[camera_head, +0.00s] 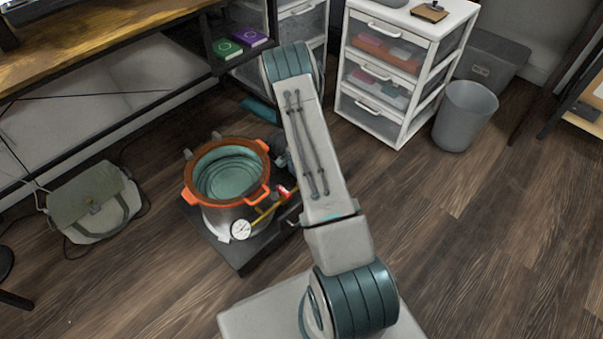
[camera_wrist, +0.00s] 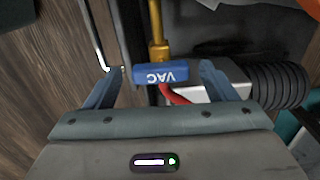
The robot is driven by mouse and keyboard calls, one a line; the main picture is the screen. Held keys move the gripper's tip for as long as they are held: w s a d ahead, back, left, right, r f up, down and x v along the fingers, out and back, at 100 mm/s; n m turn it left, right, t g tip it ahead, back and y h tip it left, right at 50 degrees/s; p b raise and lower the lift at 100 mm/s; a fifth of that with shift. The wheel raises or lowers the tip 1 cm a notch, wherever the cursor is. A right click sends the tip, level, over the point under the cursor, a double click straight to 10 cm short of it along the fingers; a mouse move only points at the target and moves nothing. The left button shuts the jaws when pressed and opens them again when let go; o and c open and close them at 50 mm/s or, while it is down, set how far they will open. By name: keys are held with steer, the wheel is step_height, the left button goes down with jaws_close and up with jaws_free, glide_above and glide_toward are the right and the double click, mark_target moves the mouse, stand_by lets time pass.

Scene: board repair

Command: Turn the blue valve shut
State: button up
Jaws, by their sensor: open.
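The blue valve handle (camera_wrist: 160,73), lettered VAC upside down, is in the middle of the wrist view. It lies crosswise in the picture, at the lower end of a brass pipe (camera_wrist: 158,30). My gripper (camera_wrist: 159,69) is open, with one finger on each side of the handle and a visible gap at both ends. A red handle (camera_wrist: 175,95) shows just below the blue one. In the head view a red handle (camera_head: 283,191) shows beside my arm. The blue handle and my gripper are hidden behind my arm there.
An orange-rimmed pot (camera_head: 190,192) with a dial gauge (camera_head: 241,229) stands on a dark base (camera_head: 240,262). A ribbed black hose (camera_wrist: 280,87) is right of my gripper. A green bag (camera_head: 88,200), white drawer unit (camera_head: 372,118) and grey bin (camera_head: 465,117) stand around. Floor at right is clear.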

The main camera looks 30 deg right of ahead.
step_height(320, 180, up, 14)
steer(key=p, duration=0.4)
steer(key=shift+p, duration=0.3)
steer(key=shift+f, duration=0.1)
